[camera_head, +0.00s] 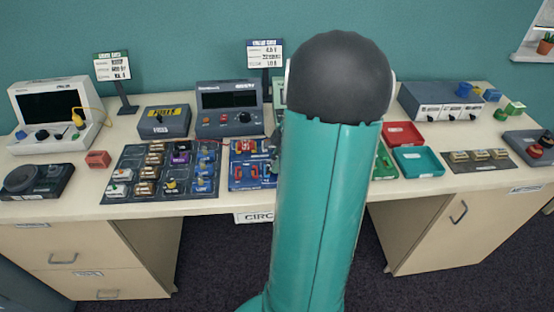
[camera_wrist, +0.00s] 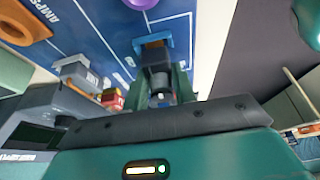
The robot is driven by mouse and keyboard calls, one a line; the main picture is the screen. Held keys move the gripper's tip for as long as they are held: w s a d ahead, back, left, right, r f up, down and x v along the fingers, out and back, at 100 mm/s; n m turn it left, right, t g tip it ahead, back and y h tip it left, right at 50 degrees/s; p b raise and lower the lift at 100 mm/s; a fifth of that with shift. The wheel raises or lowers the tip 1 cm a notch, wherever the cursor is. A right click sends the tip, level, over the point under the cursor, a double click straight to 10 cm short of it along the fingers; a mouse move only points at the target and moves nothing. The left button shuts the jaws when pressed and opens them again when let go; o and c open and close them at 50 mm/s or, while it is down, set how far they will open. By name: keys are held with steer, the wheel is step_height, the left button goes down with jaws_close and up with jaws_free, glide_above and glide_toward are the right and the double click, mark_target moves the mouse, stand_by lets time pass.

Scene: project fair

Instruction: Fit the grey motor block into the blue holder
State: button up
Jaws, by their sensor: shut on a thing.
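In the wrist view my gripper (camera_wrist: 160,84) is shut on the dark grey motor block (camera_wrist: 156,57), with a finger on each side and a round metallic part of it showing between them. The block's far end is at the light blue holder (camera_wrist: 138,45), which has an orange-brown part showing at its middle. The holder is on the blue board (camera_wrist: 105,25). The block and holder overlap in this view, so I cannot tell how deep the block sits. In the head view my arm hides the gripper and much of the board (camera_head: 238,184).
A dark compartment tray (camera_head: 148,196) of small parts lies left of the board. Green and red trays (camera_head: 419,172) lie right of my arm. Instruments line the back, including a dark meter (camera_head: 230,126). A pale grey part (camera_wrist: 78,70) is near my gripper on its left.

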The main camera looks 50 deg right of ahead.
steer(key=shift+f, duration=0.6)
stand_by(0.5)
steer(key=o, duration=1.6)
steer(key=shift+c, duration=0.2)
steer(key=shift+r, duration=0.1)
steer(key=shift+r, duration=3.9)
